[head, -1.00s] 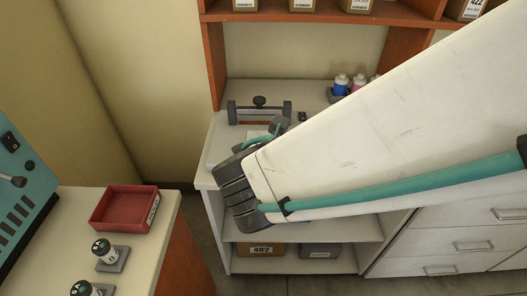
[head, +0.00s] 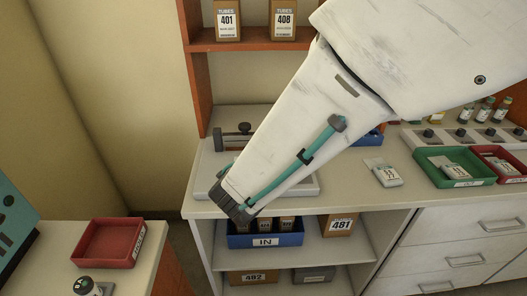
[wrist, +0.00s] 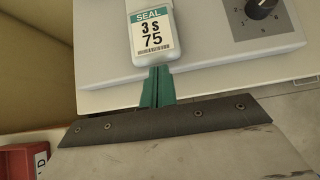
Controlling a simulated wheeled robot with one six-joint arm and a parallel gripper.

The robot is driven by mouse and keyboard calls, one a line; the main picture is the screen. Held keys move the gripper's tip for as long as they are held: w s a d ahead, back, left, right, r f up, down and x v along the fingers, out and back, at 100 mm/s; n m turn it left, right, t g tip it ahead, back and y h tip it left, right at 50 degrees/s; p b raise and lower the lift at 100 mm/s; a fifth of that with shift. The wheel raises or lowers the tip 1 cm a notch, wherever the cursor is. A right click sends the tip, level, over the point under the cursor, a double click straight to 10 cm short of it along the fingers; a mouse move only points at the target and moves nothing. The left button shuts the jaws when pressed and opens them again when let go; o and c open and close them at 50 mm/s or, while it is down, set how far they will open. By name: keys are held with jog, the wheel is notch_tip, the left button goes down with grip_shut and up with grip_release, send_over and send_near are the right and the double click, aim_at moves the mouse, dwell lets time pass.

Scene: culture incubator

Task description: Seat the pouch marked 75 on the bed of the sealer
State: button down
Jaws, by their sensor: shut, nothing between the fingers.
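The pouch marked 75 (wrist: 152,38) has a white label under a teal SEAL band, also reading 3 S. In the wrist view it lies on the pale sealer (wrist: 215,58), beside a black dial. My gripper (wrist: 158,72) is shut and empty, its teal fingers at the pouch's near end; I cannot tell whether they touch it. In the head view the sealer (head: 303,188) stands on the counter with a dark bar at its back. My arm hides much of it, the pouch and the fingers there.
Another pouch (head: 384,173) lies on the counter, with a green tray (head: 458,182) and a red tray (head: 517,178) to its right. A red tray (head: 108,243) sits on the left bench.

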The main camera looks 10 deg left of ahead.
jog(key=shift+w, duration=0.1)
jog(key=w, duration=0.2)
jog(key=w+a, duration=0.1)
jog(key=w, duration=0.2)
jog(key=shift+w+a, duration=0.25)
jog(key=shift+w, duration=0.15)
jog(key=shift+s, duration=0.1)
